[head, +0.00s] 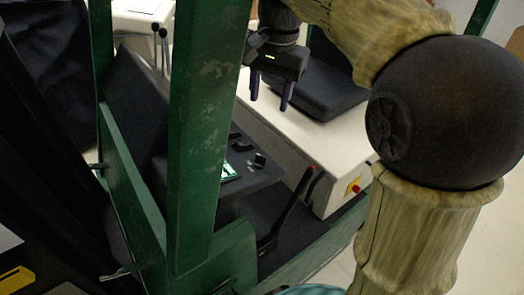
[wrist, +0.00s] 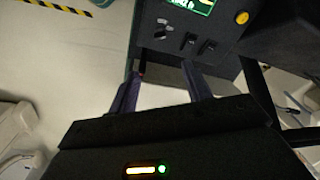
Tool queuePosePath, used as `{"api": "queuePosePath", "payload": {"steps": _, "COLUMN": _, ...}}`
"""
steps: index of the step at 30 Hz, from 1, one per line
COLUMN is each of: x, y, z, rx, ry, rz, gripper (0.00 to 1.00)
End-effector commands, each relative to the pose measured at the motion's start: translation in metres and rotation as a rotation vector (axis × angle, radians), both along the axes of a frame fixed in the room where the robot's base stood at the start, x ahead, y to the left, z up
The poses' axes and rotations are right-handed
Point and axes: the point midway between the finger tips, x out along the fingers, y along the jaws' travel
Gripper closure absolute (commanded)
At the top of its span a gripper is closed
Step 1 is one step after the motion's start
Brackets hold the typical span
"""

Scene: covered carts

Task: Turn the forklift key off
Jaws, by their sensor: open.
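The forklift's dark dash panel (head: 262,178) has a lit green screen (head: 230,171) and small controls; it also shows at the top of the wrist view (wrist: 225,50). A small grey piece (wrist: 163,28) left of two dark switches (wrist: 197,45) looks like the key, but its turn position is too small to tell. My gripper (head: 270,102) is open and empty, with its purple fingers pointing down above and behind the panel in the head view. In the wrist view my gripper (wrist: 160,80) is below the panel controls, apart from the likely key.
Green frame posts (head: 205,120) stand before the dash. A black lever with a red tip (head: 293,205) rises to its right. A red button on a yellow plate (head: 355,187) is on the white body. A dark seat (head: 318,85) lies behind my gripper. The wrist view shows a yellow button (wrist: 242,17).

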Motion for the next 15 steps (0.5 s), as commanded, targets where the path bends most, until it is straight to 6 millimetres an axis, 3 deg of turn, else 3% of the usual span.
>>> {"api": "queuePosePath", "payload": {"steps": 5, "x": 0.0, "y": 0.001, "z": -0.016, "rx": -0.001, "ry": 0.003, "rz": 0.001, "gripper": 0.51}}
{"api": "queuePosePath", "payload": {"steps": 15, "x": 0.003, "y": 0.007, "z": -0.073, "rx": -0.001, "ry": 0.005, "rz": 0.001, "gripper": 0.51}}
